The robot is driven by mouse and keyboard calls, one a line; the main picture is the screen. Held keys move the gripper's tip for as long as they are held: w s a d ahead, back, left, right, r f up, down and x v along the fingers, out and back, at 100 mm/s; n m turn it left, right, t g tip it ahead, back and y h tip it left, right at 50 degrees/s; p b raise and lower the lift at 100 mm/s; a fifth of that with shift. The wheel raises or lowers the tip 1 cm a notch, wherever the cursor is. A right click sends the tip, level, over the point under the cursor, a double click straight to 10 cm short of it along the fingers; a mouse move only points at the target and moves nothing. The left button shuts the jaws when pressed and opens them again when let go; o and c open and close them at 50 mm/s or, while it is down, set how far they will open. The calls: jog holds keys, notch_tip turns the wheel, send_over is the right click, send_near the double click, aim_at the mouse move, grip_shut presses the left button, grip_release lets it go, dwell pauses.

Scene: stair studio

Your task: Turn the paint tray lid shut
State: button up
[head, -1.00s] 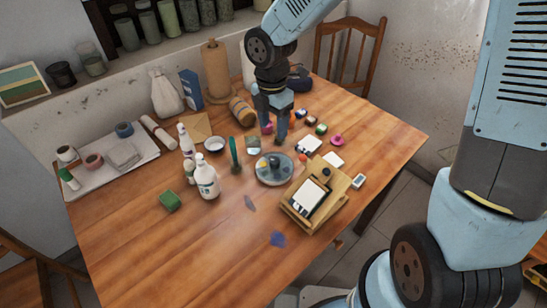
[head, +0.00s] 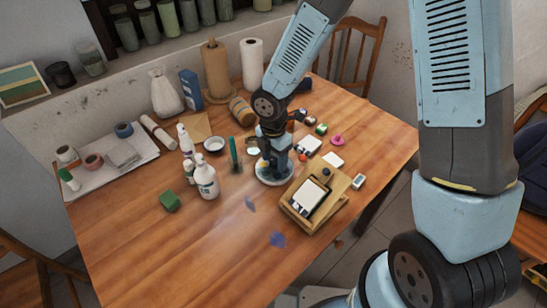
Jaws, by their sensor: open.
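The paint tray (head: 264,178) is a small round grey dish on the wooden table, left of the wooden easel box. My gripper (head: 274,170) points down over its middle and hides most of it. Only parts of its rim and a light patch show around the fingers. I cannot make out the lid separately or how far it is turned. My gripper is open; whether its fingers touch the tray or lid cannot be told.
The easel box (head: 312,199) stands close on the right. A green brush pot (head: 235,158) and white bottles (head: 206,178) stand to the left. Small jars, white cards (head: 309,146) and a pink ring (head: 337,141) lie behind right. The table's front is mostly clear, with blue smears.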

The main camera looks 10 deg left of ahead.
jog(key=c, duration=1)
jog(key=shift+c, duration=0.2)
jog(key=m, duration=0.6)
jog(key=shift+a, duration=0.1)
jog(key=m, duration=0.6)
jog(key=shift+w+y, duration=0.1)
jog(key=shift+y, duration=0.2)
jog(key=m, duration=0.5)
jog(key=shift+m, duration=0.4)
jog(key=m, duration=0.5)
jog(key=shift+w+m, duration=0.1)
jog(key=shift+m, duration=0.3)
